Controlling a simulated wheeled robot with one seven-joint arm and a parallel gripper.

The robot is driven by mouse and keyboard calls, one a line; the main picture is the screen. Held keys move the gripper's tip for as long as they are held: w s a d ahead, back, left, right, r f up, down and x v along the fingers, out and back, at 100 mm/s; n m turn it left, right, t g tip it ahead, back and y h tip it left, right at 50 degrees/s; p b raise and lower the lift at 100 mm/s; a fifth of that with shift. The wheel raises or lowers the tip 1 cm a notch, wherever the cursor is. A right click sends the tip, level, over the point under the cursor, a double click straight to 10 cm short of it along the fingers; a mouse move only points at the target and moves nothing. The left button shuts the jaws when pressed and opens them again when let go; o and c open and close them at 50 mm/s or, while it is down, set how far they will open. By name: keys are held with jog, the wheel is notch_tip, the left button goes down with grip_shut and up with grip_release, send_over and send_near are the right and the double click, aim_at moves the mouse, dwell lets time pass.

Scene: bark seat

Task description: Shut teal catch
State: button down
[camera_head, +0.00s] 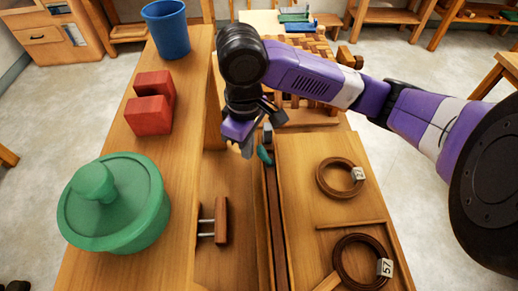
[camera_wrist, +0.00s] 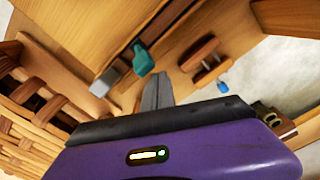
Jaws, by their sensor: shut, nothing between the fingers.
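The teal catch (camera_head: 265,154) is a small teal lever on the dark strip along the wooden piece of furniture, near the middle of the head view. It also shows in the wrist view (camera_wrist: 143,60), just beyond my fingertips. A small grey block (camera_head: 267,133) sits beside it, and this block shows left of the catch in the wrist view (camera_wrist: 106,81). My gripper (camera_head: 247,150) points down just left of the catch in the head view. Its fingers are together and empty in the wrist view (camera_wrist: 157,80). I cannot tell whether they touch the catch.
A brown handle on metal rods (camera_head: 222,220) stands out below my gripper. Two dark rings with number tags (camera_head: 338,178) lie on the right panel. A green lidded pot (camera_head: 115,205), red blocks (camera_head: 152,105) and a blue cup (camera_head: 167,30) stand on the left top.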

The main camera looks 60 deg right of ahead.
aim_at(266, 153)
jog(key=shift+f, duration=0.45)
jog(key=shift+s, duration=0.1)
jog(key=shift+s+d+f+b, duration=0.15)
jog(key=shift+s+d, duration=0.25)
jog(key=shift+s, duration=0.2)
jog(key=shift+s+d+r+b, duration=0.1)
jog(key=shift+s+d, duration=0.3)
jog(key=shift+s, duration=0.2)
jog(key=shift+s+d+f+b, duration=0.15)
jog(key=shift+s+d, duration=0.25)
jog(key=shift+s, duration=0.2)
jog(key=shift+r, duration=0.15)
jog(key=shift+w+r, duration=0.1)
jog(key=shift+r, duration=0.05)
jog(key=r+p, duration=0.2)
jog(key=w+r+p, duration=0.1)
jog(key=r+p, duration=0.2)
jog(key=a+r+p, duration=0.1)
jog(key=r+p, duration=0.2)
jog(key=shift+w, duration=0.15)
jog(key=shift+f, duration=0.1)
